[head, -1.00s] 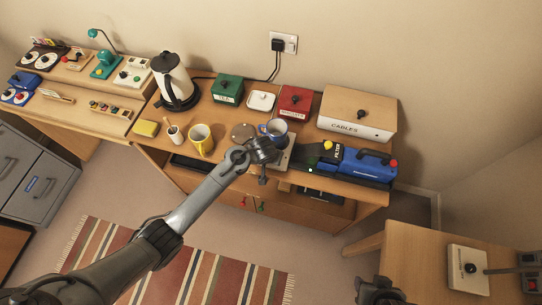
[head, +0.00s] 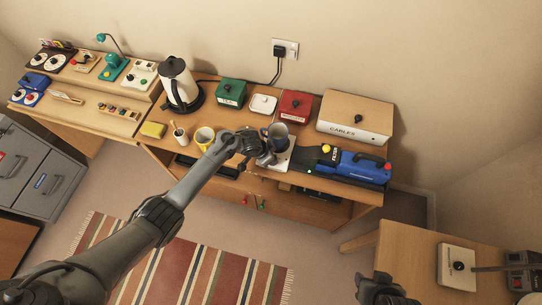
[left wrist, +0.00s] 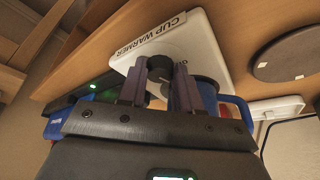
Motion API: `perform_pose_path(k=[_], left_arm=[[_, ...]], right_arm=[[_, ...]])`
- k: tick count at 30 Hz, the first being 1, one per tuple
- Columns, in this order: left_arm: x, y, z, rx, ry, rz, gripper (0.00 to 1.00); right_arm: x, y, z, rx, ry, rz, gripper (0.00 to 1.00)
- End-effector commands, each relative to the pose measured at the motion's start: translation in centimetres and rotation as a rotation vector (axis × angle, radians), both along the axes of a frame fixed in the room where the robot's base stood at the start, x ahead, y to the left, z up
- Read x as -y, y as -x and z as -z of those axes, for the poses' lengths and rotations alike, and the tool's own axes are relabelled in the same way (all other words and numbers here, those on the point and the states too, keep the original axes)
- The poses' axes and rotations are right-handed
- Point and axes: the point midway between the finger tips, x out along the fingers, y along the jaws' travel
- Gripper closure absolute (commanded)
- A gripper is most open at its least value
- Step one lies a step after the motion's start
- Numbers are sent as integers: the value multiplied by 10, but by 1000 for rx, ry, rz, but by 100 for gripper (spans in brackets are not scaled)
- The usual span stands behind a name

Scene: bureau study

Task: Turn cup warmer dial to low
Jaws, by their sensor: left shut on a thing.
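The white cup warmer (head: 287,158) sits at the front of the sideboard, with a blue mug (head: 278,134) on it. In the left wrist view the cup warmer (left wrist: 197,38) shows its printed label, and its dark dial (left wrist: 160,66) lies between my fingers. My left gripper (left wrist: 158,88) is shut on the dial; its fingers hide part of it, and the dial's setting cannot be read. The blue mug (left wrist: 232,105) is close beside the fingers. In the head view my left gripper (head: 265,158) is at the warmer's front left. My right gripper (head: 383,290) is at the bottom edge, its jaws unclear.
A blue device (head: 350,164) on a dark base lies to the right. A kettle (head: 179,82), lidded green and red boxes and a cables box (head: 356,116) stand behind.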

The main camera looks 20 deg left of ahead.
Motion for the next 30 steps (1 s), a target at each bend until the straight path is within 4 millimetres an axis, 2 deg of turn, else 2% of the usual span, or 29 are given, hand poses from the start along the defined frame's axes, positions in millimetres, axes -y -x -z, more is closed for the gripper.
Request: perform_pose_path(k=[6,13,30], left_arm=[[-2,-2,1,0,-2,164,97],[-3,-3,0,1,-1,277,97],[-3,-3,0,0,-1,334,97]], right_arm=[[-1,0,4,0,-4,3,57],[-2,0,8,0,-9,5,57],[-1,0,10,0,-7,4,57]])
